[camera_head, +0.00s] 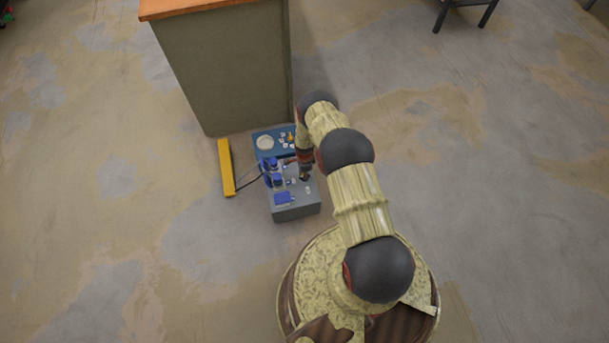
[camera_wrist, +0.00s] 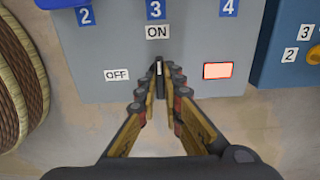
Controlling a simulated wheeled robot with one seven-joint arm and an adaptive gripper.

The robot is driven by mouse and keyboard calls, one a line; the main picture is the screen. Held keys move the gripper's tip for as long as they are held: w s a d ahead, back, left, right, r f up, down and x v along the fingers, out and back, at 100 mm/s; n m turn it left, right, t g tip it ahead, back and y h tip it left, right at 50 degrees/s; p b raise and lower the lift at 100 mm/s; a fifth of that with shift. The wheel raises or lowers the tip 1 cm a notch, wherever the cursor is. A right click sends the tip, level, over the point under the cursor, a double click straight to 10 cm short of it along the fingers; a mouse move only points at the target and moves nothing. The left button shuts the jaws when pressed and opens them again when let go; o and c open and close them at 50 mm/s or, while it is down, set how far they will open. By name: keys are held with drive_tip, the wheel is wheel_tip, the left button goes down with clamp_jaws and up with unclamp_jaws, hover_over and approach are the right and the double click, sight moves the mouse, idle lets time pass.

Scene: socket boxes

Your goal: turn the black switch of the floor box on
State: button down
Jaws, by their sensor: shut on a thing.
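The grey floor box (camera_head: 296,212) stands in front of a blue panel box (camera_head: 262,133); its grey face (camera_wrist: 115,40) fills much of the wrist view. The black switch (camera_wrist: 158,70) is a narrow upright lever on this face, just below the ON label (camera_wrist: 157,32). The OFF label (camera_wrist: 116,75) is to its left. A red-rimmed lamp (camera_wrist: 217,71) to its right looks pale and lit. My gripper (camera_wrist: 160,84) is shut on the switch, with a fingertip on either side; the fingertips hide its lower part. My gripper (camera_head: 305,176) is over the grey box in the head view.
Blue sockets (camera_head: 272,173) sit on the grey box's left side. A yellow bar (camera_head: 226,167) lies on the floor to the left, with a dark cable nearby. A tall grey-green cabinet (camera_head: 222,70) stands behind. Open floor lies left and right.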

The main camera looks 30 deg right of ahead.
drive_tip(key=c, duration=1.9)
unclamp_jaws()
drive_tip(key=shift+r, duration=0.1)
wheel_tip(320, 180, up, 12)
drive_tip(key=shift+f, duration=0.15)
